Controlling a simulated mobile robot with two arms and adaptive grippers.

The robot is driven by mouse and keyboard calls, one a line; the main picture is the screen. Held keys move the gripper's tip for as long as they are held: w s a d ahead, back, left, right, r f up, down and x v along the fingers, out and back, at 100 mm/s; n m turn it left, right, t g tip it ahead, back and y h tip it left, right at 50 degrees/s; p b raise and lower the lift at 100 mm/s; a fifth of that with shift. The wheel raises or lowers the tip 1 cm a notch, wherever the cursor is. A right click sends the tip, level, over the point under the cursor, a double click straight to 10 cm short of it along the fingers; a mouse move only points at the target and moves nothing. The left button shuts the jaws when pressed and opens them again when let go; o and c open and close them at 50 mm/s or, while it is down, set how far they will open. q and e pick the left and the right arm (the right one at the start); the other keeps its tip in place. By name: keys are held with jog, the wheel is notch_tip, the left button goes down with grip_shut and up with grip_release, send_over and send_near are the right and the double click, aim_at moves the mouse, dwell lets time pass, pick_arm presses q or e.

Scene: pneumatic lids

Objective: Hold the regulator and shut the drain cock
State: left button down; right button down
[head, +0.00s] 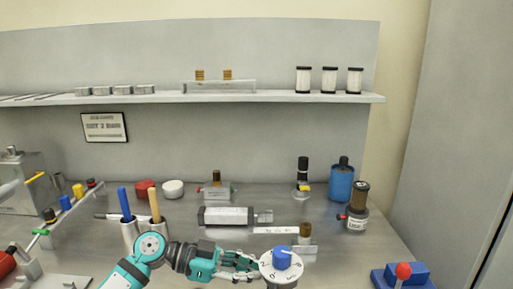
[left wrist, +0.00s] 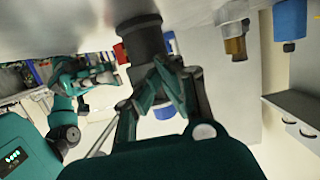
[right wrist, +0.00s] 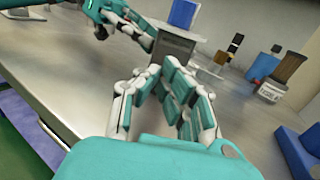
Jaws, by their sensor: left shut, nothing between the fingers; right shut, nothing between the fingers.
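A blue knob on a white numbered dial (head: 282,264) stands at the front middle in the head view and looks like the regulator. Its grey body (right wrist: 172,52) shows in the right wrist view, and as a dark cylinder (left wrist: 147,40) in the left wrist view, which looks upside down. My left gripper (head: 256,265) is shut and empty, its fingertips close beside the body's left side; contact is unclear. My right gripper (right wrist: 164,75) is shut and empty, pointing at the body from in front. I cannot make out a drain cock on it for certain.
A brass-topped part (head: 305,235) stands just behind the dial. A blue block with a red-knobbed lever (head: 403,272) is at the front right. A dark-bowled unit (head: 357,205) and a blue bottle (head: 341,183) stand back right. Two handled tools stand in metal cups (head: 130,232) left.

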jog(key=shift+x, duration=0.8)
jog(key=shift+r, duration=0.1)
jog(key=shift+w+d+f, duration=0.1)
jog(key=shift+d+f, duration=0.1)
jog(key=shift+f, duration=0.35)
jog(key=shift+w+d+r, duration=0.15)
jog(key=shift+d, duration=0.2)
jog(key=shift+w+d, duration=0.15)
jog(key=shift+d, duration=0.15)
jog(key=shift+w+d, duration=0.1)
jog(key=shift+d, duration=0.05)
dwell(0.5)
